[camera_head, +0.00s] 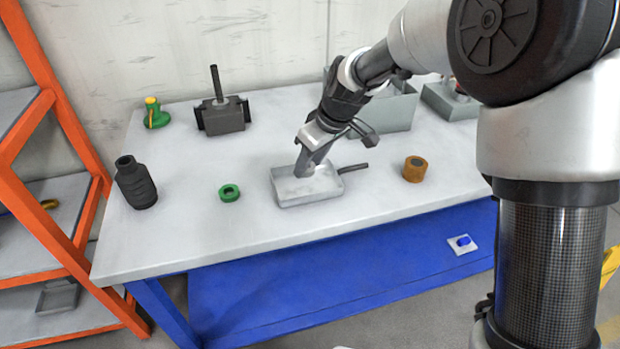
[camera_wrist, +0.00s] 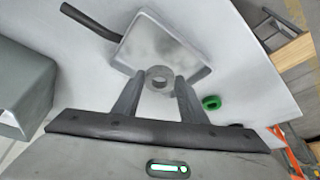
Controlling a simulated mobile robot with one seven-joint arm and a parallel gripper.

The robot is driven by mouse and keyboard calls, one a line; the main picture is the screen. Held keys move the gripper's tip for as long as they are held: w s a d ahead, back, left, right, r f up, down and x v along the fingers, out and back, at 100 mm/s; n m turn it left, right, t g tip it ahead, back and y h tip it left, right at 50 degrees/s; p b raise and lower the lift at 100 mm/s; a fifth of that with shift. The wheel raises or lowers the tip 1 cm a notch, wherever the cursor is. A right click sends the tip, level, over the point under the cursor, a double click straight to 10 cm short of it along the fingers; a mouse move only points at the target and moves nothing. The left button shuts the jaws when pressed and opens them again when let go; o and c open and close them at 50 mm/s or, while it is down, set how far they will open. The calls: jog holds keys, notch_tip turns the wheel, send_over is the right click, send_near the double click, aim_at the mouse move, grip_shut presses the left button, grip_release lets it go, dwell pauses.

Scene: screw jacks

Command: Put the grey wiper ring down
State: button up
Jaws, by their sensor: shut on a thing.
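My gripper (camera_head: 306,171) points down into the shallow grey tray (camera_head: 312,196), which has a dark handle. In the wrist view my gripper (camera_wrist: 158,82) is shut on the grey wiper ring (camera_wrist: 159,73), with one finger on each side of it. The tray (camera_wrist: 181,42) lies behind the ring in that view. Whether the ring touches the tray floor I cannot tell. In the head view the ring is hidden by the gripper.
A green ring (camera_head: 229,193) lies left of the tray, and a brown cylinder (camera_head: 415,169) stands right of it. A black ribbed part (camera_head: 136,182) stands near the left edge. A grey bin (camera_head: 388,108) is behind. The table front (camera_head: 240,240) is clear.

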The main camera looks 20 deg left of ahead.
aim_at(313, 170)
notch_tip(313, 170, down, 4)
jog(key=shift+f+b, duration=0.15)
jog(key=shift+b, duration=0.15)
jog(key=shift+f, duration=0.1)
jog(key=o, duration=1)
jog(key=shift+d+r, duration=0.1)
jog(key=shift+r, duration=0.25)
jog(key=p+v, duration=0.1)
jog(key=v, duration=1)
jog(key=shift+s+d+r+p, duration=0.15)
jog(key=shift+s+r+p, duration=0.1)
jog(key=shift+p, duration=0.1)
jog(key=shift+d, duration=0.1)
